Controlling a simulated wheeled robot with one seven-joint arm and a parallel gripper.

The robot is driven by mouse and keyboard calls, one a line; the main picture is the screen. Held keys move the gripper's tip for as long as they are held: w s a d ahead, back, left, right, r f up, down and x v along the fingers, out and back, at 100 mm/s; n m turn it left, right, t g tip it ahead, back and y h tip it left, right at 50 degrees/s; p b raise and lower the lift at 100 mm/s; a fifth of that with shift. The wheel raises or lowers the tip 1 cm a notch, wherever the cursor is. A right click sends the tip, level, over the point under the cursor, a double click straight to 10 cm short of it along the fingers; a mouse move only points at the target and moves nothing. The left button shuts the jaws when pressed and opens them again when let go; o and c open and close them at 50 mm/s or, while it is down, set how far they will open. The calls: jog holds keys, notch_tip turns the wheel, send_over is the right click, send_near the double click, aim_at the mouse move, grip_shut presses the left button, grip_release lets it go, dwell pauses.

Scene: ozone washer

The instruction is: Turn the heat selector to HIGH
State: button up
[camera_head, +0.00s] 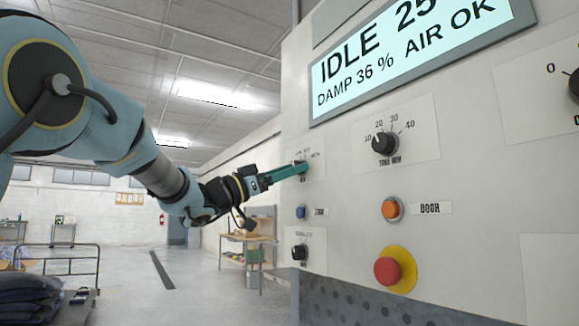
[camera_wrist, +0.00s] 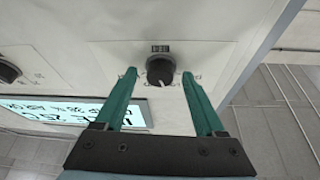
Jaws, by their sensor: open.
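A small black round knob with a light pointer mark (camera_wrist: 160,69) is on a pale plate, with small print around it that I cannot read clearly. I take it to be the heat selector. In the wrist view its mark points toward the bottom of the picture. My gripper (camera_wrist: 158,76) is open, with one teal finger on each side of the knob and a visible gap on both sides. In the head view my gripper (camera_head: 304,168) reaches the upper left plate (camera_head: 318,160) of the panel, and its fingers mostly hide the knob.
The panel display (camera_head: 410,50) reads IDLE, DAMP 36 %, AIR OK. Nearby are a numbered timer knob (camera_head: 385,143), an orange DOOR button (camera_head: 391,208), a blue button (camera_head: 301,212), a lower left knob (camera_head: 300,252) and a red stop button (camera_head: 388,271). Open floor lies left of the panel.

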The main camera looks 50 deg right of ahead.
jog(key=shift+d, duration=0.1)
grip_shut()
dwell(0.6)
